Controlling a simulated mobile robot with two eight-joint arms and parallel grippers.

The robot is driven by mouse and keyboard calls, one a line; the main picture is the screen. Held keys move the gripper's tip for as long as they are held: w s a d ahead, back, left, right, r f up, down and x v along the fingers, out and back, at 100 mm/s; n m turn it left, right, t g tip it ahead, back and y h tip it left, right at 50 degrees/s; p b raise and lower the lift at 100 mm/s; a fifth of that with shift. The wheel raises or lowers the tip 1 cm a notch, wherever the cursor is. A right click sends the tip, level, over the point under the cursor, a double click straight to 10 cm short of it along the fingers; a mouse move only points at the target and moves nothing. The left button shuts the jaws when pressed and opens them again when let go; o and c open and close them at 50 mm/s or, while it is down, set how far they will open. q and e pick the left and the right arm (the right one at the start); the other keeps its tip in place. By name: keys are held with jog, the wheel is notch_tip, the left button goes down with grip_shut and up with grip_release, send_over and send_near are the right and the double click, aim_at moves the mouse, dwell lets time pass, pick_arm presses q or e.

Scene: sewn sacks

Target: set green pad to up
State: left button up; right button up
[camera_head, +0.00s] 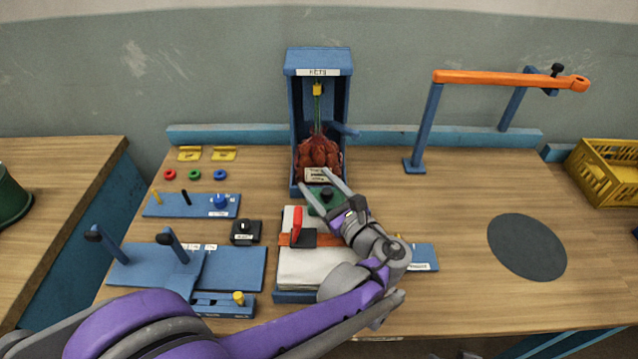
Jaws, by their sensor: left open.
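The green pad (318,208) is a small dark green block with a black knob on it. It sits at the front of the blue booth (320,62), at the back of the white sack stack. My left gripper (315,178) is open, its two grey fingers pointing away from me over the pad. One finger passes on each side of the pad's knob in the picture; I cannot tell whether they touch it. The gripper and wrist hide part of the pad. My right gripper is not in view.
A red net sack (318,153) hangs in the booth. A red lever (296,226) stands left of my gripper over the white sacks (310,268). Blue panels with pegs (190,205) lie left. An orange bar (500,78) stands at right. The wood around the dark disc (527,247) is clear.

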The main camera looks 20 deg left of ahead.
pick_arm(q)
grip_shut()
dwell(0.3)
dwell(1.1)
